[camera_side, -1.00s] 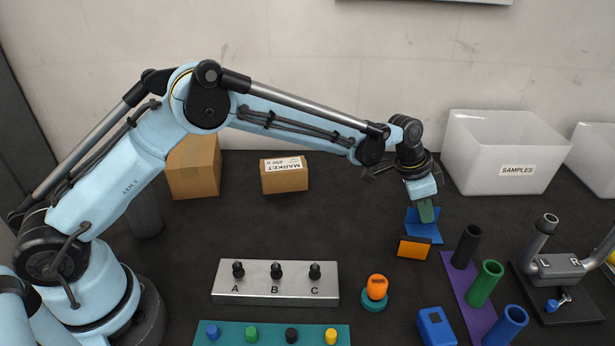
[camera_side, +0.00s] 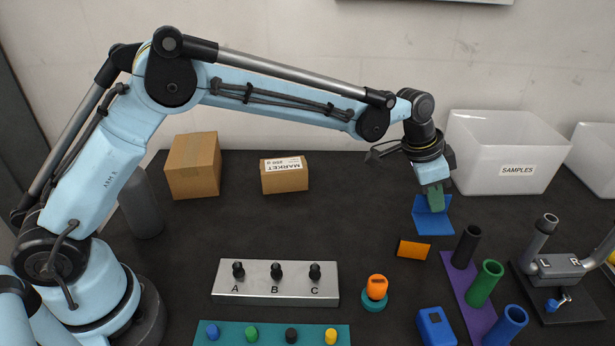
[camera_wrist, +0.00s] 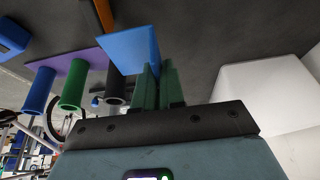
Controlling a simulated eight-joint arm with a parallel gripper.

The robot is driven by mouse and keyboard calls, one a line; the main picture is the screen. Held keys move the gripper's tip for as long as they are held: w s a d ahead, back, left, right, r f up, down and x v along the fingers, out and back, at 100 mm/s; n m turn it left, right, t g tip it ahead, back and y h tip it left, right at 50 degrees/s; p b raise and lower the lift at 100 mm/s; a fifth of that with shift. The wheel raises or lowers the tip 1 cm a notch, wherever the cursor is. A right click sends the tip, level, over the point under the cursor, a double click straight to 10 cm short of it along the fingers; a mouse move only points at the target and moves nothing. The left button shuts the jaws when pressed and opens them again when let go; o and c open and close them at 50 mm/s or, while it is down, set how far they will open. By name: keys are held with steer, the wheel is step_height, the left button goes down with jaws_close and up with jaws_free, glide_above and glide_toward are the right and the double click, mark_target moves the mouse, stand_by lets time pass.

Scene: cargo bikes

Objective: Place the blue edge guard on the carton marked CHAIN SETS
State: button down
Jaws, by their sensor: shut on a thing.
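The blue edge guard (camera_side: 432,222) is an L-shaped piece with flat faces, held in my gripper (camera_side: 436,203) by its green fingers. In the wrist view the guard (camera_wrist: 128,48) projects from between the fingers (camera_wrist: 158,88). In the side view it hangs right of and behind the orange piece; its exact height over the table is unclear. A larger brown carton (camera_side: 193,166) stands at the back left with no readable label. A smaller carton (camera_side: 284,178) has a white label reading MARKET. No CHAIN SETS marking is readable on either.
An orange angled piece (camera_side: 414,249) lies on the dark table. A purple base (camera_side: 459,290) with black, green and blue tubes stands in front right. A white SAMPLES bin (camera_side: 505,150) is behind right. A metal block (camera_side: 275,290) with knobs lies in front. The middle is clear.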

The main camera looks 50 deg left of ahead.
steer(key=s+d+r, duration=0.5)
steer(key=s, duration=0.1)
steer(key=s+a+r+n+y, duration=0.1)
steer(key=a+r+n, duration=0.15)
steer(key=a, duration=0.65)
steer(key=s+a+r+n+t+y, duration=0.15)
steer(key=a+n, duration=0.25)
steer(key=a, duration=0.6)
steer(key=a+r+n+g+y, duration=0.1)
steer(key=a+r+n, duration=0.2)
steer(key=a, duration=0.6)
steer(key=n+y, duration=0.3)
steer(key=n, duration=0.6)
glide_above(184, 144)
steer(key=s+d, duration=0.1)
steer(key=d, duration=0.1)
steer(key=shift+m, duration=0.25)
steer(key=f, duration=0.4)
steer(key=shift+s+a+f, duration=0.1)
steer(key=shift+s+f, duration=0.1)
steer(key=shift+a+f, duration=0.15)
steer(key=shift+f, duration=2)
steer(key=shift+f, duration=0.1)
